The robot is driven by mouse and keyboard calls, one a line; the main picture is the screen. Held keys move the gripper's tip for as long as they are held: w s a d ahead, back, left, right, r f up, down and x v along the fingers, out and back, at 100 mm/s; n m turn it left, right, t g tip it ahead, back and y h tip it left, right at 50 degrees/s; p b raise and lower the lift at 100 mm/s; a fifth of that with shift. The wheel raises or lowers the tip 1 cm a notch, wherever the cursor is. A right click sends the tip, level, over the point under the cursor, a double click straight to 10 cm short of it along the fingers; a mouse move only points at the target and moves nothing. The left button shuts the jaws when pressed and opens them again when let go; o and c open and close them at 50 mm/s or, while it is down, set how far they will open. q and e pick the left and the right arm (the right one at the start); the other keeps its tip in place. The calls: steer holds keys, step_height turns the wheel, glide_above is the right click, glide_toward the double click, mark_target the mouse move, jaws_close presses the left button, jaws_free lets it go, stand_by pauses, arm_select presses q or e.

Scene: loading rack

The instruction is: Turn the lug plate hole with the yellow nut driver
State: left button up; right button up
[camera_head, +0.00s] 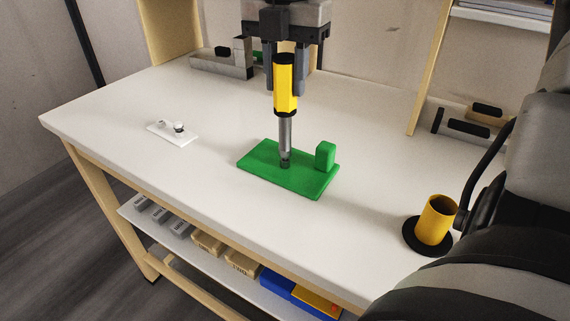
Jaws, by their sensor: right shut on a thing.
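My right gripper (285,85) comes down from the top middle and is shut on the yellow handle of the nut driver (286,85). The driver points down, close to upright, with its grey shaft below the handle. Its dark tip is at the upper face of the green lug plate (272,176), left of the plate's raised green block (325,155). The tip covers the spot below it, so I cannot see the hole or tell how deep the tip sits. My left gripper is not in view.
A yellow cup (436,221) on a black round base stands near the right front edge of the white table (120,110). A small white plate with a knob (173,132) lies at the left. Grey metal fixtures (222,63) stand at the back. A lower shelf holds several boxes.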

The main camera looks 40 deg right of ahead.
steer(key=m+b, duration=0.1)
steer(key=m, duration=0.1)
steer(key=shift+f+m+b, duration=0.15)
steer(key=shift+m+b, duration=0.25)
steer(key=shift+r+m, duration=0.2)
steer(key=shift+m, duration=0.9)
